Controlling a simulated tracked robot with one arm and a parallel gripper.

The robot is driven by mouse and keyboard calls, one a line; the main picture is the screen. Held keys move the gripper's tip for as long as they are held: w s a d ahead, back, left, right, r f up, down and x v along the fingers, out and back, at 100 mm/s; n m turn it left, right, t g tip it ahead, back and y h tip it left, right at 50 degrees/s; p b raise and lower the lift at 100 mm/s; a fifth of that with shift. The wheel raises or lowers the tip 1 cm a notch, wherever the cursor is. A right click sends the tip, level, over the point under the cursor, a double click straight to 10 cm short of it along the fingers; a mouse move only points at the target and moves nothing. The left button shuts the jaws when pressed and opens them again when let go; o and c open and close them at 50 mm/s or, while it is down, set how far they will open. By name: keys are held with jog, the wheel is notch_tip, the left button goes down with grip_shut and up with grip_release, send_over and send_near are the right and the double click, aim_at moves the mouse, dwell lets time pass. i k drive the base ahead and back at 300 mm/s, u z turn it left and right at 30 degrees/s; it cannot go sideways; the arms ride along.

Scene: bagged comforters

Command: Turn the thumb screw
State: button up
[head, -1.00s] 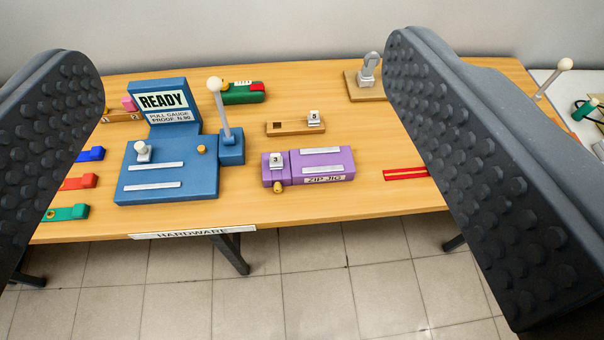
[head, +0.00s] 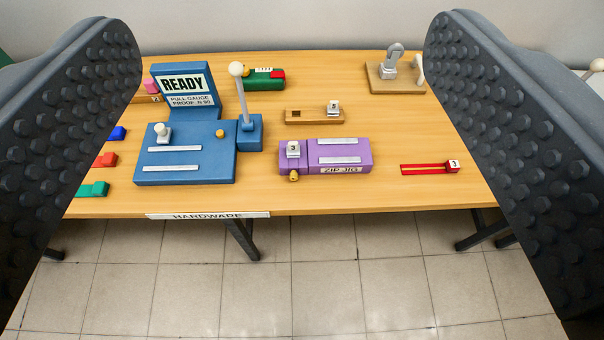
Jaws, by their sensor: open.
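No part is plainly labelled a thumb screw. A small brass knob (head: 294,176) sits at the front left of the purple zip jig (head: 345,152), below a white block marked 3. An orange knob (head: 220,133) is on the blue pull gauge (head: 190,168). A grey upright piece with a ring-like top (head: 394,60) stands on a wooden base (head: 398,84) at the back right. I cannot tell which is the thumb screw. My gripper (head: 283,50) is open and empty, its two dark studded fingers at the left and right of the picture, apart from these things.
A tall white-knobbed lever (head: 241,95) rises from the gauge's right side. A wooden slotted block (head: 312,117), a green block (head: 264,82) and a red slide (head: 428,168) lie on the wooden table (head: 400,195). Small coloured blocks line the left.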

aim_at(293, 175)
jog(key=u, duration=0.1)
jog(key=k, duration=0.4)
jog(key=u, duration=0.95)
